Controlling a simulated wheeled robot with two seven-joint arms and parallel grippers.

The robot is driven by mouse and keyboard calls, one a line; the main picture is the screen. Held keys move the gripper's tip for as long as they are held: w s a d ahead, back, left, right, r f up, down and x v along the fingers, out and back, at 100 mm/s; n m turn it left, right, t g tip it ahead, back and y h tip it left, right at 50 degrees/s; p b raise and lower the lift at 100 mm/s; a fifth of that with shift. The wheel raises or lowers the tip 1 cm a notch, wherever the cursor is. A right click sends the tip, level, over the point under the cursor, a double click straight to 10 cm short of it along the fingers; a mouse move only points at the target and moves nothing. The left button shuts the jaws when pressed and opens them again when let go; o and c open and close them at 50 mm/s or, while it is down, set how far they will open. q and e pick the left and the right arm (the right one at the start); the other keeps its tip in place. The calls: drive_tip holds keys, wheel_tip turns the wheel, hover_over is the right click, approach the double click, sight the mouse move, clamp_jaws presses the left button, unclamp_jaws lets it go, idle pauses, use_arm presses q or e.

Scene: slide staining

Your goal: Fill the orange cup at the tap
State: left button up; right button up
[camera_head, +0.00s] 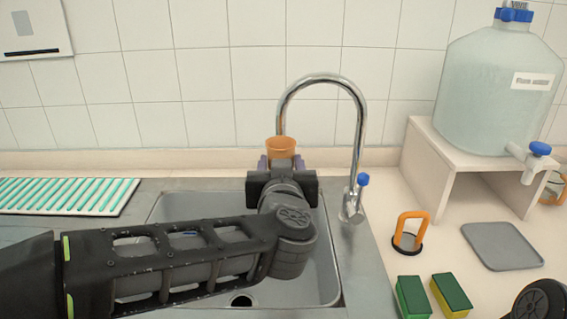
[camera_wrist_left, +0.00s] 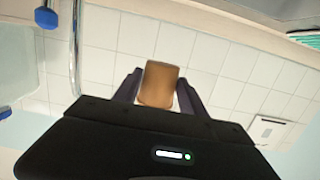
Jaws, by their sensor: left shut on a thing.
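The orange cup (camera_head: 281,145) is held over the sink, in front of the tap's spout end. My left gripper (camera_head: 281,163) is shut on it, with one finger on each side; the cup (camera_wrist_left: 159,84) and the gripper (camera_wrist_left: 160,92) also show in the left wrist view. The tap (camera_head: 361,130) is a tall chrome arch with a blue knob (camera_head: 363,179) at its base on the right. Its spout comes down just behind the cup's left side in the head view. I cannot see water or what is in the cup. My right gripper is not in view.
The grey sink (camera_head: 325,270) lies below my left arm. A white stand (camera_head: 425,160) with a large bottle (camera_head: 490,95) is at the right. An orange-handled thing (camera_head: 411,232), a grey mat (camera_head: 502,246) and two sponges (camera_head: 452,295) lie on the right counter. A striped rack (camera_head: 65,196) is at left.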

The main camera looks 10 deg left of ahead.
use_arm(q)
drive_tip(key=shift+w+f, duration=0.1)
drive_tip(key=shift+f, duration=0.05)
wheel_tip(320, 180, down, 6)
drive_tip(key=shift+r, duration=0.1)
idle(0.5)
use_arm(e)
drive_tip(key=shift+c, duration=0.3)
